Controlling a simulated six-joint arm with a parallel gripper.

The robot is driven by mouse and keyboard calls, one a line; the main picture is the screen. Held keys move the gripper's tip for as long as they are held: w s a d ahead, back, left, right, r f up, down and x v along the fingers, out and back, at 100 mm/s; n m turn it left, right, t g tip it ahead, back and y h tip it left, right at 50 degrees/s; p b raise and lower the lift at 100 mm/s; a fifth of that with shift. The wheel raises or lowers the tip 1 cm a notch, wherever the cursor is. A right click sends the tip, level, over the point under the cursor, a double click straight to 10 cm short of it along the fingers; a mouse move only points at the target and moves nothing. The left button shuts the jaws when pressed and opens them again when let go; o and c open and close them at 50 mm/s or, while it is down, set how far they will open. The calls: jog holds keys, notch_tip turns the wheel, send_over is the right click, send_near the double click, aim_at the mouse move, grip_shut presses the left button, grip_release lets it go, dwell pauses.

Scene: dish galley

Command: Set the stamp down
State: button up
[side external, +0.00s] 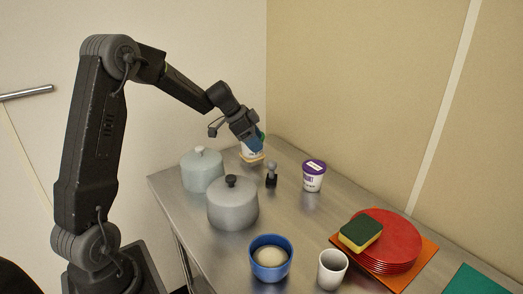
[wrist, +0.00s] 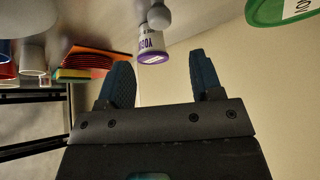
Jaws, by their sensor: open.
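The stamp (side external: 271,180), a small dark piece with a grey rounded knob, stands upright on the steel table. In the wrist view its grey knob (wrist: 158,17) shows near the top edge, in front of the purple-lidded cup, and the rest is partly cut off. My gripper (side external: 257,144) is above and to the left of the stamp in the side view, apart from it. In the wrist view my gripper (wrist: 160,66) has its two blue fingers spread with nothing between them.
A green-lidded tub (side external: 247,154) stands behind my gripper, partly hidden by it. Two grey lidded pots (side external: 232,208) (side external: 202,173) are to the left. A purple-lidded yogurt cup (side external: 313,178) stands right of the stamp. Bowl, white cup and red plates (side external: 397,240) are nearer the camera.

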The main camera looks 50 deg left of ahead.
jog(key=s+d+r+n+g+y, duration=0.1)
jog(key=s+d+r, duration=0.45)
jog(key=d, duration=0.25)
jog(key=s+d+r+n, duration=0.1)
jog(key=s+d+r, duration=0.3)
jog(key=s+d, duration=0.3)
jog(key=s+d+f+n+t+y, duration=0.1)
jog(key=s+d+n, duration=0.3)
jog(key=s, duration=1)
jog(key=shift+s+d+n+y, duration=0.15)
jog(key=shift+d+n+y, duration=0.15)
jog(key=shift+d+y, duration=0.45)
